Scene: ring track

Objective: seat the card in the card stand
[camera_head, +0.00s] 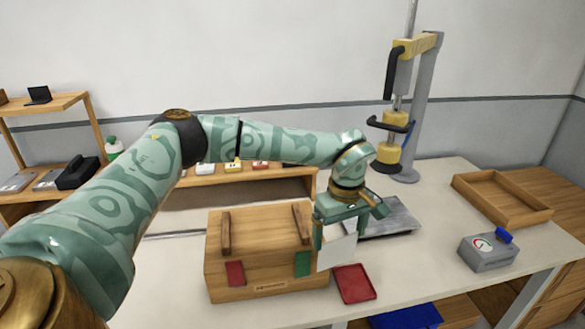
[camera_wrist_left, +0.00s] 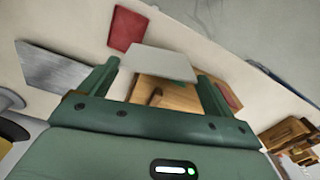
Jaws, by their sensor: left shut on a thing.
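A plain white card (camera_head: 337,252) hangs below my left gripper (camera_head: 338,222), in front of the right front corner of a wooden box. My left gripper is shut on the card. In the left wrist view the card (camera_wrist_left: 160,63) lies across between the two fingers, with the box partly hidden behind it. The wooden box (camera_head: 240,265) has two raised strips on top, and a red and a green patch on its front. I cannot make out a distinct card stand; it may be hidden behind my arm or the card. My right gripper is not in view.
A red tray (camera_head: 355,283) lies on the table right of the box. A grey plate (camera_head: 388,219) lies behind my gripper. A post with a yellow-and-black fixture (camera_head: 400,120) rises behind. An empty wooden tray (camera_head: 502,198) and a gauge box (camera_head: 487,253) stand right.

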